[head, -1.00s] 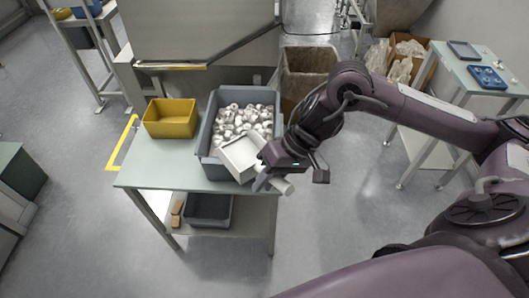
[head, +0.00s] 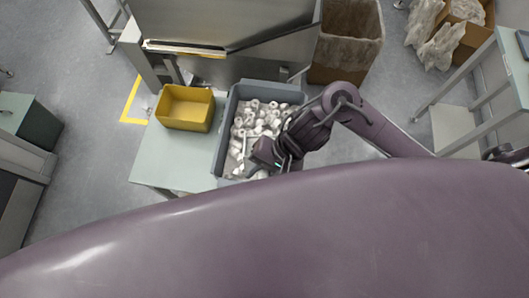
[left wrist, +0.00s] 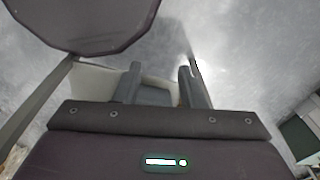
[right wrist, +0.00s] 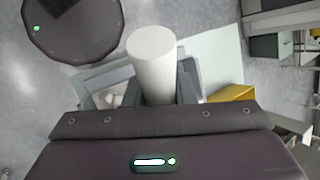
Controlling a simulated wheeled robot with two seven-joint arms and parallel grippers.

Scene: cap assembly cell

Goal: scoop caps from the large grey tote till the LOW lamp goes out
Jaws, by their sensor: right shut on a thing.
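The large grey tote (head: 222,140) stands on the pale green table and holds many white caps (head: 262,115). My right gripper (head: 258,160) is over the tote's near right part. It is shut on the white round handle of the scoop (right wrist: 152,62), which shows between its fingers in the right wrist view. The scoop's pan is mostly hidden in the head view, so I cannot tell how many caps it holds. My left gripper (left wrist: 160,85) is open and empty, away from the tote. I cannot make out the LOW lamp.
A yellow bin (head: 186,108) stands left of the tote on the table (head: 165,165). A grey metal machine (head: 225,35) rises behind them. A brown bin (head: 345,45) stands at the back right. My own purple body covers the lower head view.

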